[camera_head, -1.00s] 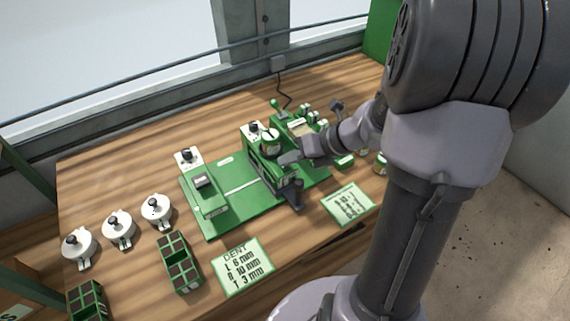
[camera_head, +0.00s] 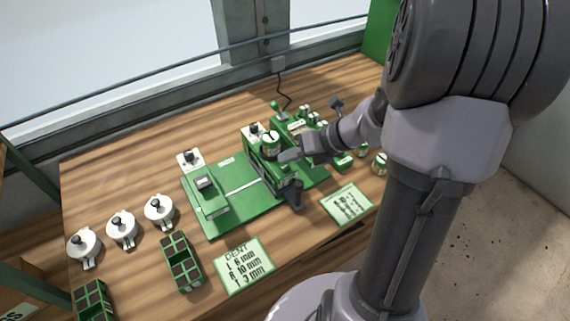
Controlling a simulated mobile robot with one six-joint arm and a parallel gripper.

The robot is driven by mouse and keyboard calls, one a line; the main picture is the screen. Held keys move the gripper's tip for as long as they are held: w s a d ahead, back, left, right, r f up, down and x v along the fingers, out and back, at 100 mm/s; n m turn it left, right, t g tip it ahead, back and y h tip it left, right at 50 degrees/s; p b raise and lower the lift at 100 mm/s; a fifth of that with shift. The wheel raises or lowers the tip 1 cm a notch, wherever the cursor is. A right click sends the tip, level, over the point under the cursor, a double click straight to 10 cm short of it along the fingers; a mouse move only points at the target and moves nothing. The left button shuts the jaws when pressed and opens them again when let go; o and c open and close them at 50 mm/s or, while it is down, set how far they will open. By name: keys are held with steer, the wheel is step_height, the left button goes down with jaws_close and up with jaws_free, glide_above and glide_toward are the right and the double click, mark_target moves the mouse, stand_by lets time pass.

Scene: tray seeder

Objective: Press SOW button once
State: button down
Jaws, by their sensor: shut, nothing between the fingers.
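The green tray seeder (camera_head: 240,203) lies on the wooden bench, with a flat bed and a raised green unit (camera_head: 262,163) at its right. A round green-and-white container (camera_head: 271,143) sits on that unit. My dark gripper (camera_head: 297,205) appears at the right front of the seeder, small and partly merged with its dark parts. It looks shut and empty. Whether it touches the seeder, I cannot tell. I cannot make out the SOW button; my arm and gripper cover part of the seeder's right side.
Several white lidded pots, one here (camera_head: 122,229), stand at the left. Green cell trays (camera_head: 181,262) lie in front of them. A DENT card (camera_head: 243,266) and another card (camera_head: 347,203) lie along the front. Small containers (camera_head: 379,163) stand at the right, near my arm.

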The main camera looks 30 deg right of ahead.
mark_target(289, 167)
steer(key=shift+r+p, duration=2.6)
steer(key=shift+r, duration=0.05)
steer(key=shift+f, duration=0.15)
steer(key=s+a+r+n+g+b, duration=0.2)
steer(key=s+a+r+n, duration=0.15)
steer(key=a+n, duration=0.65)
steer(key=s+a+r+n+h+b, duration=0.1)
steer(key=s+a+r+n, duration=0.1)
steer(key=s+n, duration=0.4)
steer(key=s+a+r+n+h+b, duration=0.2)
steer(key=s+a+n, duration=0.3)
steer(key=n, duration=1.2)
steer(key=shift+s+r+t+h, duration=0.2)
steer(key=shift+s+t+h, duration=0.1)
steer(key=shift+s, duration=0.65)
steer(key=shift+d, duration=0.1)
